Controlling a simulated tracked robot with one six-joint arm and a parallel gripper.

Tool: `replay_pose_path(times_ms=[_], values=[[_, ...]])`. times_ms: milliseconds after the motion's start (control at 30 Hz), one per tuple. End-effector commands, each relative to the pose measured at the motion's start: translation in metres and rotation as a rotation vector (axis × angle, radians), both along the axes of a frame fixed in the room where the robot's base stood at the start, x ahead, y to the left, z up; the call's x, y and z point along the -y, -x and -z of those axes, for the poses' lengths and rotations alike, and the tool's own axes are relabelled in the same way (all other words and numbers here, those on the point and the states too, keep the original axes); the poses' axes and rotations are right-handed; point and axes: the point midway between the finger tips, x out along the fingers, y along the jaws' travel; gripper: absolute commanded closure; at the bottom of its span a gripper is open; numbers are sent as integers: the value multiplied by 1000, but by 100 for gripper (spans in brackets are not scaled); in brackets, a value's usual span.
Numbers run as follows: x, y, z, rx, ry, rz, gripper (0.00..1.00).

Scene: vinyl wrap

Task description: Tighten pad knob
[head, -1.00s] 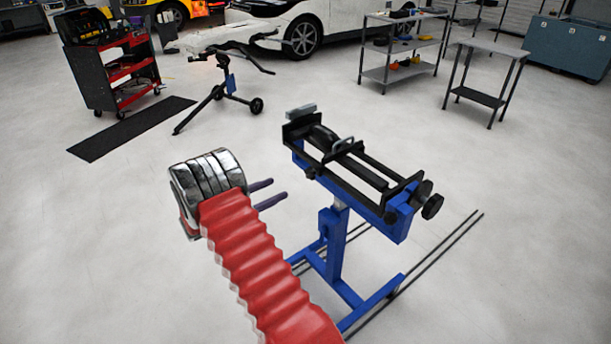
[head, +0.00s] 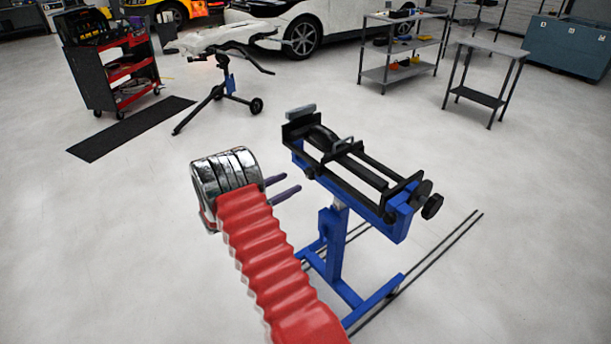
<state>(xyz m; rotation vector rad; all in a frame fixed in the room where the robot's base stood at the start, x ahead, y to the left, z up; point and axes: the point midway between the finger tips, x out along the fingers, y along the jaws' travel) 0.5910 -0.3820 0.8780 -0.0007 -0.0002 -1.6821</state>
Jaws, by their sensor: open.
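A blue stand (head: 337,240) carries a black clamp frame (head: 350,175) in the middle of the head view. A round black knob (head: 432,206) sticks out at the frame's right end. A smaller black knob (head: 309,172) sits on its near left side, and another (head: 389,217) on its near right side. I cannot tell which is the pad knob. My gripper (head: 291,182) is left of the frame, its two purple fingers pointing right toward the smaller left knob. The fingers are apart, with nothing seen between them. They appear short of the knob; contact is not visible.
Long dark rods (head: 440,255) lie along the floor by the stand's base. Behind are a red tool cart (head: 110,65), a black mat (head: 130,128), a wheeled stand (head: 222,90), a shelf unit (head: 400,72) and a small table (head: 488,50).

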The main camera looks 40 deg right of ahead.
Motion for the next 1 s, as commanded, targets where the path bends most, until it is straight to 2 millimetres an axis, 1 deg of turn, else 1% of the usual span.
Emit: replay_pose_path(times_ms=[33,300,500,667,900,933,1000], values=[[9,2,0,0,0,2,45],[50,6,1,0,-1,2,45],[73,8,1,0,-1,0,45],[81,9,0,0,-1,-1,45],[81,9,0,0,-1,-1,45],[81,9,0,0,-1,-1,45],[81,9,0,0,-1,-1,50]])
